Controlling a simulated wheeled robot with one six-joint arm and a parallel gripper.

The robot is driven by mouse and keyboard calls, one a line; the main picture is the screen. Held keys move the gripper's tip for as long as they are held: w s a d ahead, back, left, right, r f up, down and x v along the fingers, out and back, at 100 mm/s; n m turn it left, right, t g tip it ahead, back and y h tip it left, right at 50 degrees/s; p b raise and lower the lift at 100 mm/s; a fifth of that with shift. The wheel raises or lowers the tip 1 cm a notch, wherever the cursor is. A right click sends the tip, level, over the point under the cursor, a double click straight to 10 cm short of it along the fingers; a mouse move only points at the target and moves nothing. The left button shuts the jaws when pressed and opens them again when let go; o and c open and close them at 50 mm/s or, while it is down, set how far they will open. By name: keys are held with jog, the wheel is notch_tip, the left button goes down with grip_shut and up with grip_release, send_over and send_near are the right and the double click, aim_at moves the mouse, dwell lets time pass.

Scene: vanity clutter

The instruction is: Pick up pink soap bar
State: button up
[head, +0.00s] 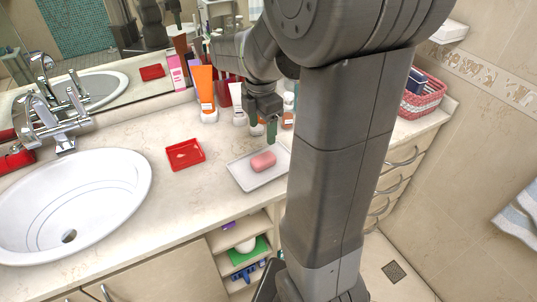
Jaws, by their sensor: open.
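The pink soap bar (263,162) lies on a white rectangular tray (246,182) on the vanity counter, just left of my arm's column. My gripper (262,132) is above and slightly behind the soap, pointing down, with its fingers apart and nothing between them. It looks clear of the soap. The right end of the tray is hidden behind my column.
Several tubes and bottles, including an orange tube (204,88), crowd the counter behind my gripper. A red dish (185,154) lies left of the tray, and a white sink (75,200) farther left. A pink basket (421,98) stands at right. Counter between dish and tray is clear.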

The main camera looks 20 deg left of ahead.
send_over(263, 157)
jog(key=f, duration=0.4)
jog(key=s+f, duration=0.1)
jog(key=f, duration=0.2)
jog(key=shift+d, duration=0.15)
jog(key=shift+w+f+p, duration=0.25)
jog(key=shift+f+p, duration=0.1)
jog(key=shift+f, duration=1)
jog(key=shift+w+f+p, duration=0.2)
jog(key=shift+f+p, duration=0.1)
jog(key=shift+f, duration=1)
jog(key=c, duration=1.1)
